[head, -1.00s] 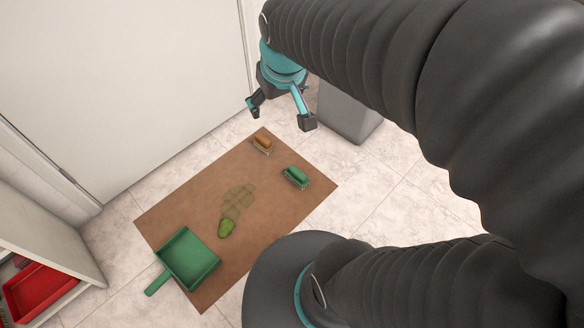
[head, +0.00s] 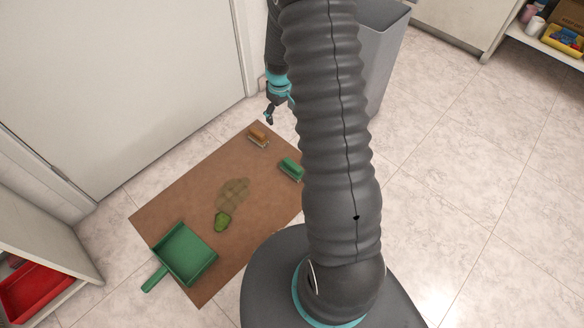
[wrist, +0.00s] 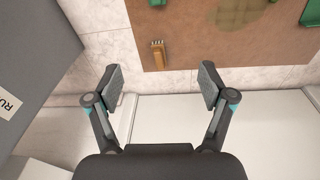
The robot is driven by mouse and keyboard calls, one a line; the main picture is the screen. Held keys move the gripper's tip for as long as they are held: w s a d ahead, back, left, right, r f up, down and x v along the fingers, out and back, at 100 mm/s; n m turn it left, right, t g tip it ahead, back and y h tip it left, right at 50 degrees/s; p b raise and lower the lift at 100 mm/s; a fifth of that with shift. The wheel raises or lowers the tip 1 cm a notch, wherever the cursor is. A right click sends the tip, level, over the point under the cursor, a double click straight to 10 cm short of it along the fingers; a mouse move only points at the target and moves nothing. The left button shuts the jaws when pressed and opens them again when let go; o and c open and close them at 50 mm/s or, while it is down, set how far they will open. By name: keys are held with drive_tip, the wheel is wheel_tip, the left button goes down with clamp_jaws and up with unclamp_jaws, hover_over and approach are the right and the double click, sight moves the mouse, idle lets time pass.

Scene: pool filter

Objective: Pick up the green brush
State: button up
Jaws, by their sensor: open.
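The green brush (head: 291,169) lies on the right part of the brown mat (head: 190,187), close to my arm in the head view. In the wrist view a green piece at the top edge (wrist: 158,3) appears to be this brush, mostly cut off. A brown brush (head: 259,137) lies at the mat's far corner and also shows in the wrist view (wrist: 158,55). My gripper (head: 270,117) hangs above the floor beyond the brown brush. Its two fingers (wrist: 161,88) are spread in the wrist view with nothing between them.
A green dustpan (head: 183,254) and a green object (head: 222,221) beside a stain lie on the mat. A grey bin (head: 382,50) stands behind my arm. A white door is at the left, with a shelf holding a red tray (head: 36,288). Floor at right is clear.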

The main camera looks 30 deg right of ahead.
drive_tip(key=n+g, duration=0.1)
hover_over(292, 164)
wheel_tip(292, 164, down, 20)
drive_tip(key=f, duration=0.7)
drive_tip(key=shift+d+f+b, duration=0.2)
drive_tip(key=shift+b, duration=0.1)
drive_tip(key=shift+s+a+f, duration=0.1)
drive_tip(key=shift+a+f, duration=0.05)
drive_tip(key=shift+f, duration=3)
drive_tip(key=c, duration=1.3)
drive_tip(key=shift+r, duration=0.1)
